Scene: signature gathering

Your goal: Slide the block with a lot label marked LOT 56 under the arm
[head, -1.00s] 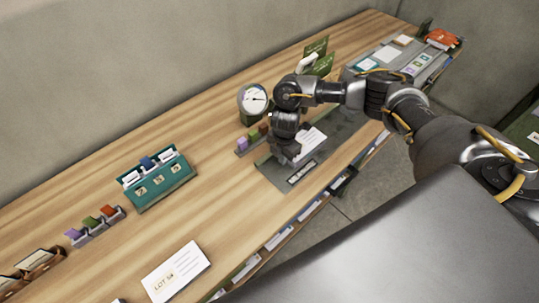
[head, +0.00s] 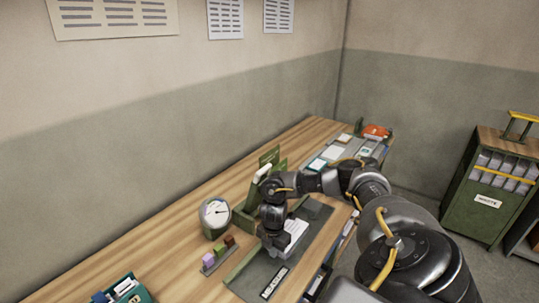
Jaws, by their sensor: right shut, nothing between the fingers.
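A white block (head: 297,229) lies on the dark grey mat (head: 312,212). No lot label can be read on it from here. My right gripper (head: 274,246) is shut and empty, pointing down at the block's left side and partly hiding it; I cannot tell whether it touches. Behind my wrist stands a green device (head: 253,197) with a pale handle (head: 262,173), which may be the arm of the task; my own arm hides its lower part. My left gripper is not in view.
A round dial (head: 215,213) and a small rack of coloured pieces (head: 218,256) stand left of the mat. A teal holder (head: 125,291) is cut off at the lower left. A grey tray (head: 345,150) lies at the far end. A green cabinet (head: 486,190) stands at the right.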

